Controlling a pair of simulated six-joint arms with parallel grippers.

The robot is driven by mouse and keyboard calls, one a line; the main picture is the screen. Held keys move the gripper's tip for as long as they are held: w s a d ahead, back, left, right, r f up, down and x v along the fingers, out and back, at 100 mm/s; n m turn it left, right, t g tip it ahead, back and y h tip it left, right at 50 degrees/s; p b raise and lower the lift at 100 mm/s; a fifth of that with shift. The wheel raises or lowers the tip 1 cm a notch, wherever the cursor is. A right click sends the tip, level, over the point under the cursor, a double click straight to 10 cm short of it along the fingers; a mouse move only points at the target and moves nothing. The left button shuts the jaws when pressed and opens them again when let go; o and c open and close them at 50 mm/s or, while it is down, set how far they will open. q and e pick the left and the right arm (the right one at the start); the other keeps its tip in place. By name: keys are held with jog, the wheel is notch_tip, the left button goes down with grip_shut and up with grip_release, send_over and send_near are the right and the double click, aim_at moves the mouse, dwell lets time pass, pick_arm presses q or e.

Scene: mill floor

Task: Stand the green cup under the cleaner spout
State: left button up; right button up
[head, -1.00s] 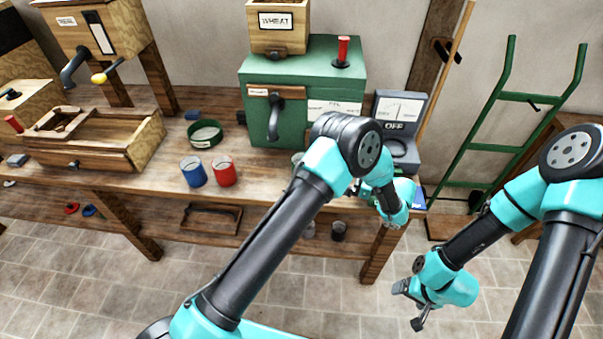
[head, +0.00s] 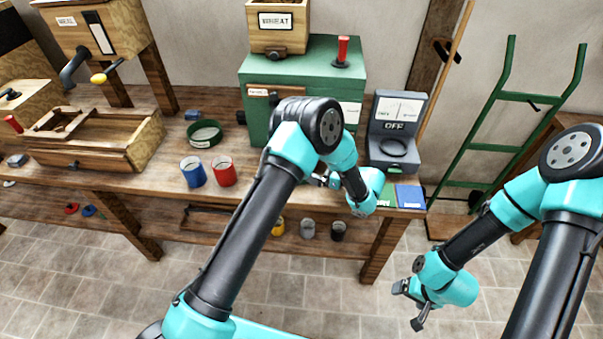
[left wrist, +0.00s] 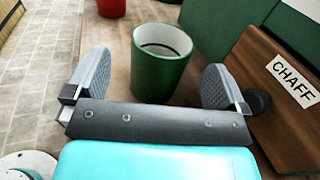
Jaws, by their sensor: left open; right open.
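The green cup (left wrist: 160,65) stands upright and empty on the bench in the left wrist view. My left gripper (left wrist: 154,78) is open, with one finger on each side of the cup's near part. No clear contact shows. In the head view my left arm hides the cup, and the left gripper (head: 324,180) is only partly visible over the bench. My right gripper (head: 406,306) is open and empty, off the bench front.
A blue cup (head: 193,172) and a red cup (head: 223,172) stand left of my left arm. A drawer marked CHAFF (left wrist: 280,90) is right of the green cup. A grey scale (head: 395,135) stands at the right. Several cups are on the lower shelf.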

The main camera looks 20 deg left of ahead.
pick_arm(q)
jog(key=shift+w+a+f, duration=0.1)
jog(key=shift+w+a, duration=0.05)
jog(key=shift+a, duration=0.7)
jog(key=shift+w+a, duration=0.2)
jog(key=shift+a, duration=0.65)
jog(key=shift+w+a+f, duration=0.1)
jog(key=shift+w+a, duration=0.05)
jog(key=shift+a, duration=0.7)
jog(key=shift+c, duration=0.4)
jog(key=c, duration=1.4)
jog(key=shift+r, duration=0.15)
jog(key=shift+r, duration=0.55)
jog(key=s+d+r, duration=0.1)
jog(key=s, duration=0.4)
jog(key=s+d+r, duration=0.1)
jog(key=s+d, duration=0.1)
jog(key=s, duration=0.3)
jog(key=s+d+r, duration=0.1)
jog(key=s, duration=0.4)
jog(key=shift+s+d+r, duration=0.2)
jog(key=shift+s+r, duration=0.05)
jog(key=shift+r, duration=0.1)
